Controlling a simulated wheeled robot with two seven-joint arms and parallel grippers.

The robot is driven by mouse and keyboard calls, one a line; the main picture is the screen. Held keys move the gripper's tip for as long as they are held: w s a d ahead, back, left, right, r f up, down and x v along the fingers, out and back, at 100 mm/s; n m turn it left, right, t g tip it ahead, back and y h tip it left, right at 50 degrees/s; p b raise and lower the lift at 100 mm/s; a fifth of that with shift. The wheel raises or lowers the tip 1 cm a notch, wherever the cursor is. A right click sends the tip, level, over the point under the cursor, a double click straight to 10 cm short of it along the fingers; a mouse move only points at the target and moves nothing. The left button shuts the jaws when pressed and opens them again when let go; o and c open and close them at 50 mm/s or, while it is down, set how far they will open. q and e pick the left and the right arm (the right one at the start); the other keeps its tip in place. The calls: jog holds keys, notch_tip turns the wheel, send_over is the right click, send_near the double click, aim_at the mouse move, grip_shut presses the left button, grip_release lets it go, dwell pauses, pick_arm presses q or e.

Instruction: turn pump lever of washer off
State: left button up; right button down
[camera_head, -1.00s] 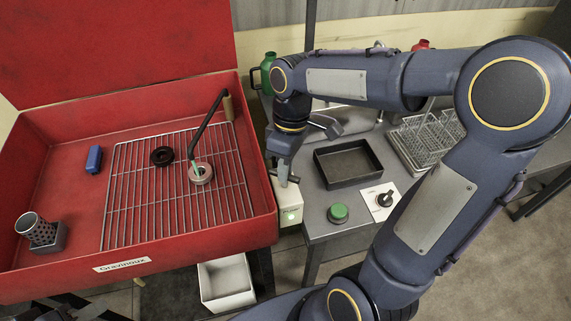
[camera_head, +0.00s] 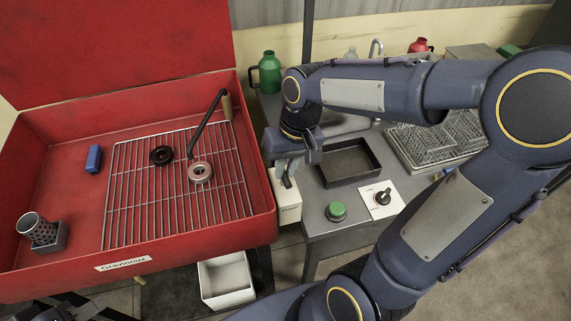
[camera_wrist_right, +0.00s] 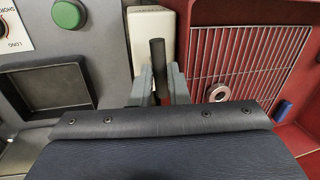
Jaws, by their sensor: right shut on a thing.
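The red washer (camera_head: 262,222) stands open at the left with its lid up. A white pump box (camera_head: 290,212) is between the washer and the grey bench; it also shows in the right wrist view (camera_wrist_right: 153,20). The dark pump lever (camera_wrist_right: 157,50) stands out from this box. My right gripper (camera_wrist_right: 160,78) is shut on the lever, with a grey finger on each side of it. In the head view my right gripper (camera_head: 286,178) is at the box, and hides most of the lever. A small dark part of my left arm (camera_head: 62,312) shows at the bottom left; its jaws are unclear.
The washer's wire rack (camera_head: 130,205) holds a black ring (camera_head: 161,156) and a metal ring (camera_head: 200,173). A black tray (camera_head: 347,181), a green button (camera_head: 336,211) and a rotary switch (camera_head: 382,198) are on the bench, close to my right arm.

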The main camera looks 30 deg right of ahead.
jog(key=shift+m, duration=0.6)
jog(key=c, duration=1.4)
grip_release()
notch_tip(320, 180, up, 8)
jog(key=d, duration=0.1)
jog(key=shift+s+d+f+p, duration=0.15)
jog(key=shift+s+d+p, duration=0.1)
jog(key=shift+p, duration=0.15)
jog(key=s+a+f+t, duration=0.1)
jog(key=s+t, duration=0.1)
jog(key=s, duration=0.3)
jog(key=s+a+f+n+t+y, duration=0.1)
jog(key=s+t, duration=0.2)
jog(key=s, duration=0.3)
jog(key=shift+s+a+f+y+p, duration=0.2)
jog(key=shift+a+f+y+p, duration=0.1)
jog(key=shift+f+p, duration=0.1)
